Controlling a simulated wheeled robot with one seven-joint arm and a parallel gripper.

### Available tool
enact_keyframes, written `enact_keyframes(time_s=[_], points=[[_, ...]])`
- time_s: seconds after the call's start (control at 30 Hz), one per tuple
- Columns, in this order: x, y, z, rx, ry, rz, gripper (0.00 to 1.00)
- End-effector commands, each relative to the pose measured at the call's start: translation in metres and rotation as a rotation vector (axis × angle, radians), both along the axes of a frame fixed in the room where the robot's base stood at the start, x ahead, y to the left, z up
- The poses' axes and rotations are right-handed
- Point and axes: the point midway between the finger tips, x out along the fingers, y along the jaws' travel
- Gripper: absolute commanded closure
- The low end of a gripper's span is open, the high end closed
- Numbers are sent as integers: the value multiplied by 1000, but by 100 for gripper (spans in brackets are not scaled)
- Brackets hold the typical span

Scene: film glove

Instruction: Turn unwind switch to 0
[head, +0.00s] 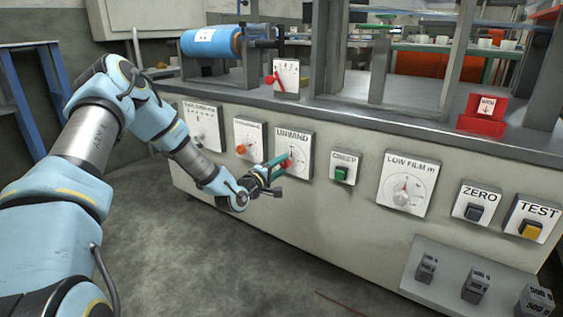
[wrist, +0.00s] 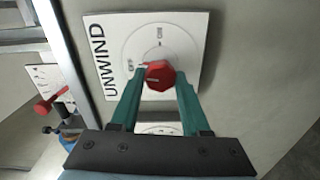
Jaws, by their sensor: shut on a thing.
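The unwind switch is a red knob (wrist: 160,75) at the middle of a white plate marked UNWIND (head: 294,150) on the machine's front panel. In the wrist view the plate (wrist: 190,28) carries position marks around the knob, too small to read surely. My gripper (head: 285,164) reaches the knob from the front left. In the wrist view its two green fingers (wrist: 158,92) are shut on the red knob, one on each side. A pale line shows on the knob's face. The fingers partly hide the lower part of the plate.
Left of the switch is a plate with an orange-red knob (head: 241,149). To the right are a green button (head: 341,174), the LOW FILM dial (head: 407,190), and the ZERO (head: 474,211) and TEST (head: 531,229) buttons. A lever with a red knob (head: 270,80) stands above. The floor in front is clear.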

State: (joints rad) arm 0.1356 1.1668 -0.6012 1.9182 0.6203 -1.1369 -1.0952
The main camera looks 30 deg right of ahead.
Motion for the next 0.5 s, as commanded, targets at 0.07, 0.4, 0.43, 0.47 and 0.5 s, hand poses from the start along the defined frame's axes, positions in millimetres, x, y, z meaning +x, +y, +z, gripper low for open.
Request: enact_keyframes(time_s=[0.07, 0.4, 0.43, 0.47, 0.5], points=[[0, 1, 0, -18, 36, 1, 100], [-1, 0, -1, -57, 107, -1, 100], [-1, 0, -1, -58, 109, -1, 100], [-1, 0, -1, -59, 110, -1, 100], [-1, 0, -1, -59, 111, -1, 100]])
